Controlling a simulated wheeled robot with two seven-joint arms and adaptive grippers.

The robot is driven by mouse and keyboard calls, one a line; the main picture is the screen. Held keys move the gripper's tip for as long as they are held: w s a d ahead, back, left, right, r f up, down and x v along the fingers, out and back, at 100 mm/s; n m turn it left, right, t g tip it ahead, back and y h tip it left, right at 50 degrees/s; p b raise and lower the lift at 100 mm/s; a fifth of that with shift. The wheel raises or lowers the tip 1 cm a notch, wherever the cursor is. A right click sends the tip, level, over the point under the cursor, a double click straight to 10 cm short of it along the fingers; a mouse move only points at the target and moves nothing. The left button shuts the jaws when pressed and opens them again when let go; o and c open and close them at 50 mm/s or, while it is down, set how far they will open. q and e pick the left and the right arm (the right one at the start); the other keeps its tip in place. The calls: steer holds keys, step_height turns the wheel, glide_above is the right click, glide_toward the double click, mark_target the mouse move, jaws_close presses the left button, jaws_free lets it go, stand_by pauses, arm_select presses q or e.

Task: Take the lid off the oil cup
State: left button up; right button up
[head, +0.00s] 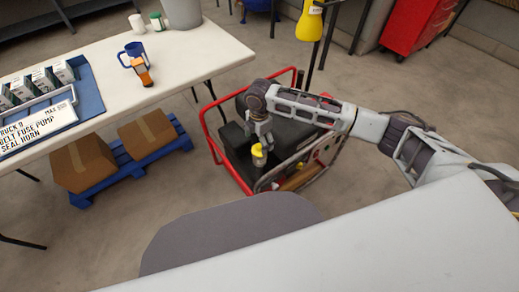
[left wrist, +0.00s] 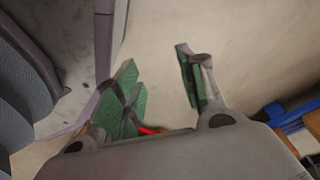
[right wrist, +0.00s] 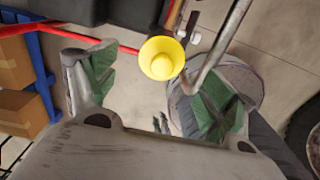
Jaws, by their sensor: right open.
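The yellow round lid of the oil cup (head: 258,151) shows on the red-framed pump unit, directly below my right gripper (head: 262,138). In the right wrist view the yellow lid (right wrist: 162,58) lies between the two spread fingers, nearer the left-to-middle of the gap, touching neither as far as I can see. My right gripper (right wrist: 155,88) is open and empty. The cup body under the lid is mostly hidden. My left gripper (left wrist: 160,85) is open and empty over bare floor in the left wrist view; it does not show in the head view.
A bent metal bar (right wrist: 222,45) runs close beside the lid. The red pump frame (head: 215,150) surrounds the machine. Boxes on a blue pallet (head: 128,160) sit below. A yellow item (head: 309,24) hangs behind.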

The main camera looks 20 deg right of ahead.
mark_target(260, 145)
steer(key=shift+d+f, duration=0.1)
steer(key=shift+f, duration=0.4)
step_height(260, 145, down, 3)
steer(key=shift+s+b, duration=0.1)
steer(key=shift+b, duration=0.35)
steer(key=shift+f, duration=0.2)
steer(key=c, duration=0.9)
arm_select(q)
steer(key=w+r, duration=0.1)
steer(key=w+d+r, duration=0.1)
steer(key=w+r, duration=0.1)
steer(key=shift+w+d, duration=0.15)
steer(key=shift+w, duration=0.1)
arm_select(e)
steer(key=shift+c, duration=0.4)
